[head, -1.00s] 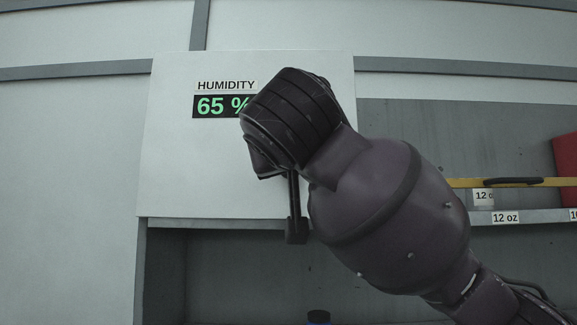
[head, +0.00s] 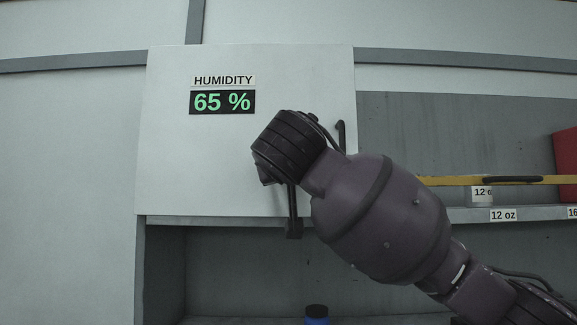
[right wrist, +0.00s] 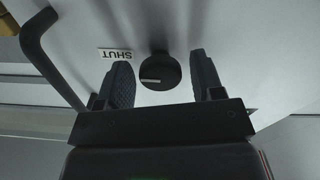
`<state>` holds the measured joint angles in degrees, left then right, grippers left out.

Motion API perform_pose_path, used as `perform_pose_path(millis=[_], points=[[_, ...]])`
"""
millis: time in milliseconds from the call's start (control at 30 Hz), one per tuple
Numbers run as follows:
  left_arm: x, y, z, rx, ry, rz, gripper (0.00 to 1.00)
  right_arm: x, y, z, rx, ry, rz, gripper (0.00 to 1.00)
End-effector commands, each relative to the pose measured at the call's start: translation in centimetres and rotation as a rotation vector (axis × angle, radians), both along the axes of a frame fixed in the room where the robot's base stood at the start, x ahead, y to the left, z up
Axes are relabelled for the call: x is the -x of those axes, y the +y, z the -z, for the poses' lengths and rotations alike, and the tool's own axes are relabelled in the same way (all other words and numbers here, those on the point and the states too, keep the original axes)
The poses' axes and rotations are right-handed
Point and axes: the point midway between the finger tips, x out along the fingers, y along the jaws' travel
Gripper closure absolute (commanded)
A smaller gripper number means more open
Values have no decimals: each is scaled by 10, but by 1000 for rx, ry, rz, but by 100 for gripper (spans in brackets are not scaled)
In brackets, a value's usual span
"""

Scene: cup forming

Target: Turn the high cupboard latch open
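The high cupboard door (head: 190,170) is white and closed in the head view. Its latch is a round black knob (right wrist: 160,70) with a white pointer line, seen in the right wrist view. The line lies roughly level, with its outer end on the left side, where an upside-down "SHUT" label (right wrist: 114,54) sits. My right gripper (right wrist: 160,62) is open, with one dark blue finger on each side of the knob and gaps visible to both. In the head view my right arm hides the knob and the fingertips. My left gripper is not in view.
A black bar handle (head: 341,136) is on the door near its right edge; it also shows in the right wrist view (right wrist: 45,55). A humidity display (head: 222,102) reads 65 %. An open shelf (head: 540,215) with a yellow rail (head: 450,181) lies right. A blue bottle (head: 317,316) stands below.

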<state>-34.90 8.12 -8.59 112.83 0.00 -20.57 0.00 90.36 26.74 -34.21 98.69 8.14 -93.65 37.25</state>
Motion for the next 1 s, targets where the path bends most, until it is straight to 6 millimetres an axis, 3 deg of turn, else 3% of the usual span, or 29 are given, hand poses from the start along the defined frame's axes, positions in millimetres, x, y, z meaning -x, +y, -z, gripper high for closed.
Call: perform_pose_path(millis=[33,267,667,1000], points=[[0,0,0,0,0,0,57,0,0,0,0,0,0,47],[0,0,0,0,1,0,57,0,0,0,0,0,0,82],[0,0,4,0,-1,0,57,0,0,1,77,0,-1,83],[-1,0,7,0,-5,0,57,0,0,0,345,0,0,83]])
